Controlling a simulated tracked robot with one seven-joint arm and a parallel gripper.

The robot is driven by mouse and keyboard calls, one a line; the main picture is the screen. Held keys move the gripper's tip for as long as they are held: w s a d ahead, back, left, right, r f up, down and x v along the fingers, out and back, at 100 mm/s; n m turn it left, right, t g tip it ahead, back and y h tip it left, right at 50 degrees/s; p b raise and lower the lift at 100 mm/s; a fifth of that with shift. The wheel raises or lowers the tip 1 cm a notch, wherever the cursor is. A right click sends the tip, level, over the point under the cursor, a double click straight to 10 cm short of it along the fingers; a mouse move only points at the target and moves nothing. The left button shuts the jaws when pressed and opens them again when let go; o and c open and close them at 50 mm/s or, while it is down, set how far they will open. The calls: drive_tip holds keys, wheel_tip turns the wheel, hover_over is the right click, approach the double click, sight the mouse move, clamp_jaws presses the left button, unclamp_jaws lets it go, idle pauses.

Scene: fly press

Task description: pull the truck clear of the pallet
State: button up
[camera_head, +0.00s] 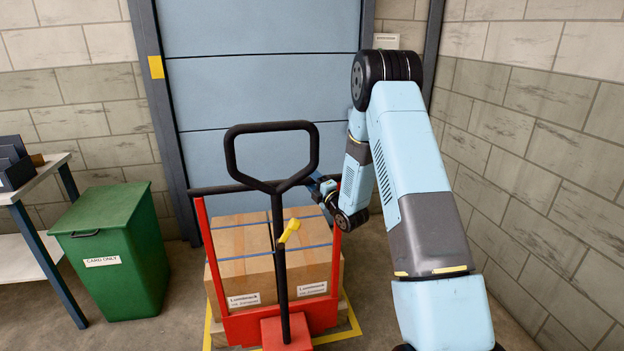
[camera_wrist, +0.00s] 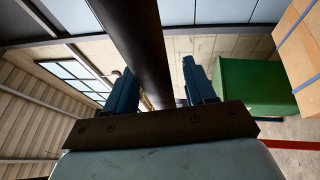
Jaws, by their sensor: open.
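The truck has a red frame (camera_head: 327,300), a black loop handle on a tall stem (camera_head: 280,240) with a yellow lever (camera_head: 289,230), and a dark cross bar (camera_head: 212,190) at the top. It stands close against the pallet (camera_head: 347,310), which shows only at its edge under strapped cartons (camera_head: 245,245). My gripper (camera_head: 320,186) is at the right end of the cross bar. In the wrist view the open gripper (camera_wrist: 160,88) has a dark bar (camera_wrist: 142,45) running between its fingers, and I cannot tell whether they touch it.
A green bin (camera_head: 115,245) stands left of the truck, with a workbench (camera_head: 35,180) beyond it. A blue door (camera_head: 255,85) is behind the cartons. A block wall (camera_head: 545,180) bounds the right side. Yellow floor marking (camera_head: 345,333) surrounds the pallet.

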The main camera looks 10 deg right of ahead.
drive_tip(key=shift+w+a+r, duration=0.15)
drive_tip(key=shift+w+a, duration=0.1)
drive_tip(key=shift+w, duration=0.4)
clamp_jaws()
idle(0.4)
